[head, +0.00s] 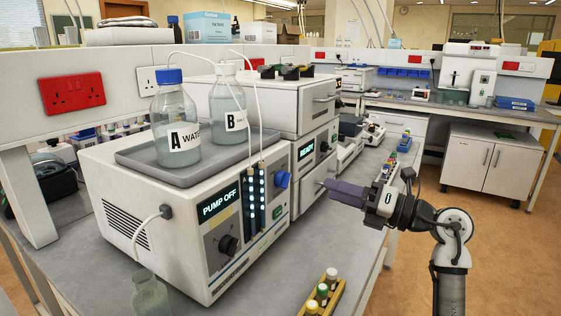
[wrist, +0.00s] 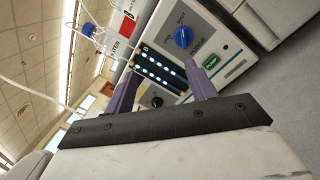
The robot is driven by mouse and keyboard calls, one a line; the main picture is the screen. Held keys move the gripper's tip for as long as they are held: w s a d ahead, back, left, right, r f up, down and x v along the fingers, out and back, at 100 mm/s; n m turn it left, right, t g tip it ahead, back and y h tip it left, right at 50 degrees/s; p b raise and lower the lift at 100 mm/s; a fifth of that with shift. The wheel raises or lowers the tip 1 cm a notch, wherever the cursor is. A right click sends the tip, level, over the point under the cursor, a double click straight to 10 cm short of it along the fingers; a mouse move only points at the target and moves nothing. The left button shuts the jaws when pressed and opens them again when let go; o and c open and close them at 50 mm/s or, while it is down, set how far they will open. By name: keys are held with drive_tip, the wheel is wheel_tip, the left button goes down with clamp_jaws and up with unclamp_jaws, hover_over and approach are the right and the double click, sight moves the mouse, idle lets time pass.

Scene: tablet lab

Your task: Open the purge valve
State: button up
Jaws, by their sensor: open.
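The purge valve is a round blue knob (head: 283,180) on the right side of the pump's front panel. It also shows in the wrist view as a blue knob (wrist: 184,37) beside the word PURGE. The direction it is turned to is too small to read surely. The pump (head: 160,215) shows PUMP OFF on its display. My gripper (head: 328,186) is open and empty, to the right of the knob and apart from it. In the wrist view my two purple fingers (wrist: 161,70) are spread, with the knob beyond them, above and right of centre.
A green button (wrist: 211,62) and a black knob (head: 228,245) sit on the same panel. Bottles A (head: 175,125) and B (head: 228,110) stand on the pump's tray with thin tubes. A yellow vial rack (head: 325,296) is at the bench's front edge. Stacked modules (head: 318,150) stand behind.

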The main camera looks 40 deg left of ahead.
sight(290, 177)
drive_tip(key=shift+m+t+h, duration=0.4)
drive_tip(key=shift+m+t, duration=0.1)
drive_tip(key=shift+t, duration=0.2)
drive_tip(key=a+p, duration=0.1)
drive_tip(key=a, duration=0.3)
drive_tip(key=w+a+f+p, duration=0.1)
drive_tip(key=a, duration=0.3)
drive_tip(key=w+a+p, duration=0.1)
drive_tip(key=a+p, duration=0.1)
drive_tip(key=a, duration=0.2)
drive_tip(key=shift+w+f, duration=0.15)
drive_tip(key=shift+f, duration=0.05)
drive_tip(key=c, duration=1)
